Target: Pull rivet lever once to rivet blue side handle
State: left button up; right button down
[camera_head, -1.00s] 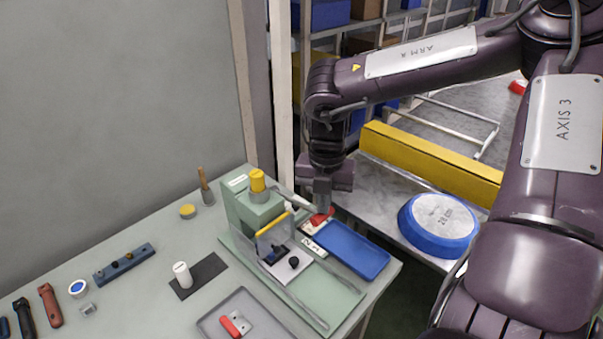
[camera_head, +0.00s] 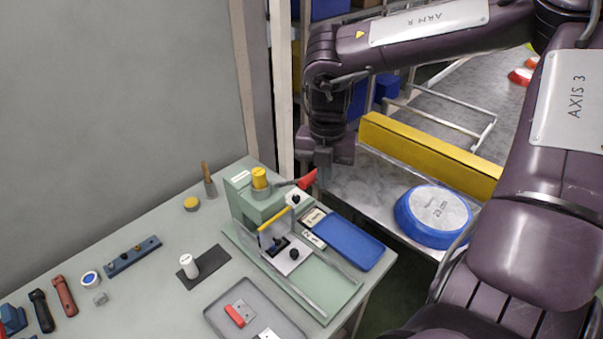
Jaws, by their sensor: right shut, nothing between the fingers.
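The rivet press (camera_head: 254,208) is a green block with a yellow cap, near the table's far right corner. Its grey rivet lever slants up to the right and ends in a red grip (camera_head: 307,180). My right gripper (camera_head: 323,172) is shut and empty, right beside the red grip; I cannot tell whether they touch. A small dark blue part (camera_head: 275,246) sits in the press fixture, partly hidden by a yellow bar; I cannot tell whether it is the blue side handle. A blue piece (camera_head: 12,319) lies at the left edge. My left gripper is not in view.
A blue tray (camera_head: 345,242) lies right of the press. A grey tray (camera_head: 218,313) holds a red part. Black (camera_head: 41,311) and red (camera_head: 65,296) handles lie left. A blue-rimmed pan (camera_head: 402,215) sits on the conveyor beside a yellow rail (camera_head: 430,157).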

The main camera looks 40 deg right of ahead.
notch_tip(320, 180, up, 9)
jog(key=s+p, duration=0.1)
jog(key=p, duration=0.6)
jog(key=shift+r, duration=0.2)
